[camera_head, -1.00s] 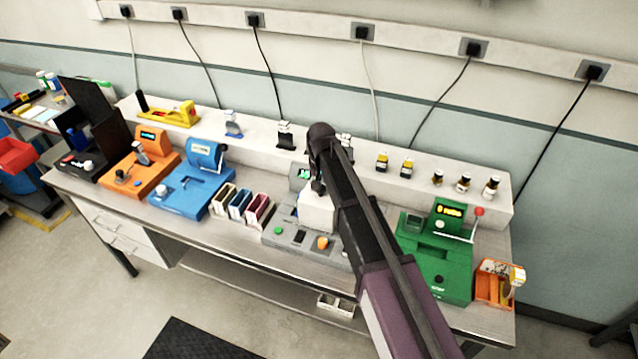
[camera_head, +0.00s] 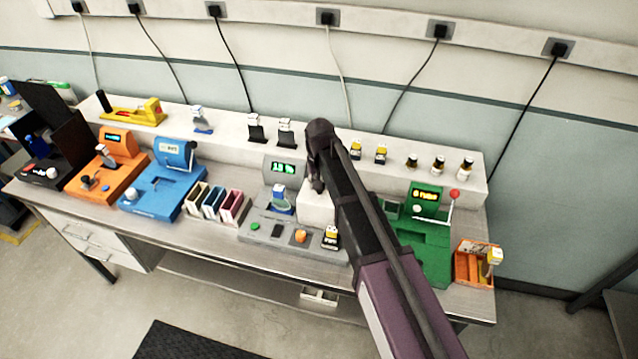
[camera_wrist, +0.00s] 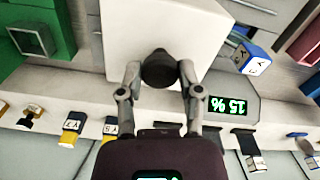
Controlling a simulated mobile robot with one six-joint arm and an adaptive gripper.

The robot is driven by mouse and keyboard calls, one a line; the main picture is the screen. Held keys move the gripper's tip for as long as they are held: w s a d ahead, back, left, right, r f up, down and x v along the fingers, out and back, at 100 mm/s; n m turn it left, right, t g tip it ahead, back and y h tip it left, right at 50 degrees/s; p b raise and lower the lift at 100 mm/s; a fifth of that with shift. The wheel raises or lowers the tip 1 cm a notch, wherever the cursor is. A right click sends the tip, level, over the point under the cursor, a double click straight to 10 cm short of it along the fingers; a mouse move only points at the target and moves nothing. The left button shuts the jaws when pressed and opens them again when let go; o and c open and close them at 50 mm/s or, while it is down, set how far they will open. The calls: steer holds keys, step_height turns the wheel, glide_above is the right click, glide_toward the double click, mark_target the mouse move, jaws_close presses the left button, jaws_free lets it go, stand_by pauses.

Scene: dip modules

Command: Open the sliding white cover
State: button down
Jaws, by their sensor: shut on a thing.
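The white cover (camera_head: 315,208) sits at the right part of the grey machine (camera_head: 262,230), to the right of its green-lit display (camera_head: 284,168). In the wrist view the cover (camera_wrist: 150,30) is a white block with a dark round knob (camera_wrist: 158,70). My gripper (camera_wrist: 158,82) is shut on this knob, one finger on each side. In the head view my gripper (camera_head: 317,185) is at the cover's top, and my arm hides the right side. A blue and white module (camera_head: 281,198) stands uncovered in the machine, left of the cover.
A green machine (camera_head: 425,240) with a red-tipped lever stands to the right. Several small coloured bins (camera_head: 215,203) and a blue machine (camera_head: 160,190) stand to the left. Several small bottles and modules line the white shelf (camera_head: 230,140) behind.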

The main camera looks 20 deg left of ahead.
steer(key=shift+w+a, duration=0.1)
steer(key=shift+c, duration=1.5)
jaws_free()
steer(key=shift+o, duration=0.2)
steer(key=shift+a, duration=0.1)
steer(key=shift+r, duration=0.1)
